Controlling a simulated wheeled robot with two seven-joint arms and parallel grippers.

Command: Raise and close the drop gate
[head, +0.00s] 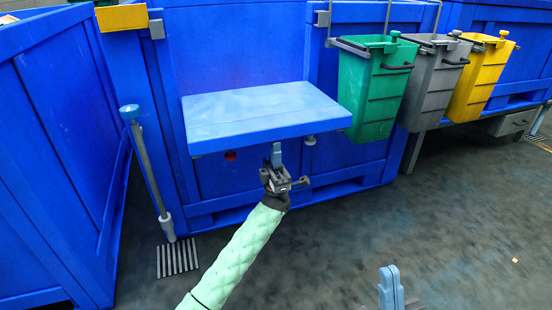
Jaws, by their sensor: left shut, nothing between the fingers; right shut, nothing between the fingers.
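The drop gate (265,108) is a blue panel on the front of a large blue bin (175,95). It is folded down and sticks out roughly level like a shelf. My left gripper (277,153) is shut and empty, with its blue fingertips pointing up just below the gate's front edge. I cannot tell whether they touch the gate. My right gripper (389,275) is shut and empty, low in the picture, over the floor and well apart from the gate. Grey brackets (157,29) and (322,19) sit on the bin's posts at either side of the opening.
Green (370,95), grey (430,85) and yellow (485,75) bins hang close to the gate's right. A grey pole with a blue top (148,165) stands left beside a floor grate (177,258). Another blue bin wall (50,170) is at far left. The floor at right is mostly clear.

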